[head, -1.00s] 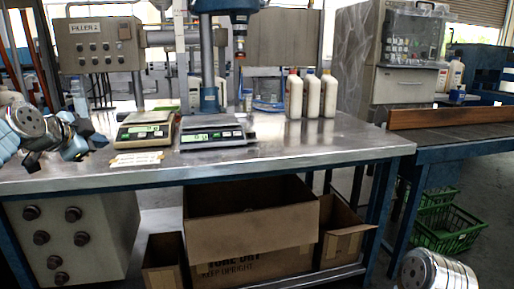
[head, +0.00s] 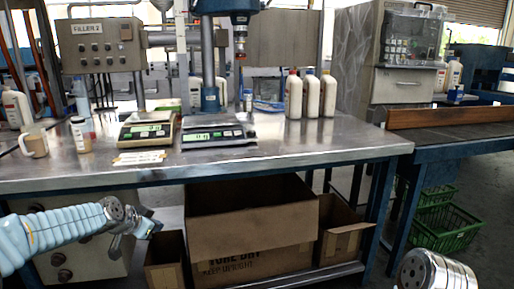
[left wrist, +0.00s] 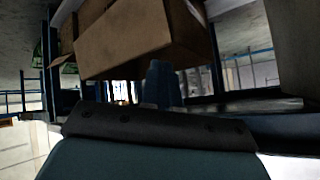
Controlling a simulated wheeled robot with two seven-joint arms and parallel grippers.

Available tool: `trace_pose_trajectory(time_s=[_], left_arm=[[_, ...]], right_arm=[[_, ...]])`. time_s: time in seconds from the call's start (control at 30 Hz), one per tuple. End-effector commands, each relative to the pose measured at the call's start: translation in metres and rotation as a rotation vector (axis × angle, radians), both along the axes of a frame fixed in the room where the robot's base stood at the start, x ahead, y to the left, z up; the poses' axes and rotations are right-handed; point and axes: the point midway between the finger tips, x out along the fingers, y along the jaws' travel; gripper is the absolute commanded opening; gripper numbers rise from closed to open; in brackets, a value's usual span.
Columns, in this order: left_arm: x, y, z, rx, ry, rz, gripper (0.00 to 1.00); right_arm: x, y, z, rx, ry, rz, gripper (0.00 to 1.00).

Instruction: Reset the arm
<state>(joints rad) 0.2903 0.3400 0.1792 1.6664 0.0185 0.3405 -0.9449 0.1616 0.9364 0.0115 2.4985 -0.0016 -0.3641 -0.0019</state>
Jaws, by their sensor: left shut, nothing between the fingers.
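My left arm comes in from the left in the head view, and its gripper (head: 146,226) is low, in front of the table and below its top edge. The gripper is shut and holds nothing. In the left wrist view the dark gripper body fills the bottom, and a cardboard box (left wrist: 145,40) shows above it. My right gripper is not in view; only a metallic arm link of mine shows at the lower right of the head view.
The steel table (head: 290,150) bears two scales (head: 147,130), (head: 217,135), several white bottles (head: 312,96), a mug (head: 34,143) and a small jar (head: 81,135). Cardboard boxes (head: 250,225) stand on the shelf below. A green basket (head: 440,228) lies at the right.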

Motion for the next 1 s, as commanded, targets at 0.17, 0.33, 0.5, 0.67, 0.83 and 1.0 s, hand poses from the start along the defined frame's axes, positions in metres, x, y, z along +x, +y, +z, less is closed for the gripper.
trace_pose_trajectory(time_s=[0.17, 0.33, 0.5, 0.67, 0.83, 1.0], left_arm=[[-0.041, -0.060, -0.145, -0.176, 0.242, 0.103, 0.00], [-0.122, -0.115, -0.259, -0.311, 0.480, 0.241, 0.00], [-0.229, -0.157, -0.335, -0.398, 0.711, 0.401, 0.00], [-0.307, -0.175, -0.363, -0.433, 0.856, 0.524, 0.00], [-0.340, -0.180, -0.370, -0.442, 0.913, 0.582, 0.00], [-0.341, -0.181, -0.370, -0.444, 0.916, 0.587, 0.00]], right_arm=[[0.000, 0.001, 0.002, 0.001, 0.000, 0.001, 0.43], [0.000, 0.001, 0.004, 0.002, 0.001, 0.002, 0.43], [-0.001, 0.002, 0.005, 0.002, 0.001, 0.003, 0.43], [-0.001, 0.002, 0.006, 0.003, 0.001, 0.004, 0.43], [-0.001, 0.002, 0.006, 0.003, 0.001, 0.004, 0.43], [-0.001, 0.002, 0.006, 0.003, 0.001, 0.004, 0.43]])
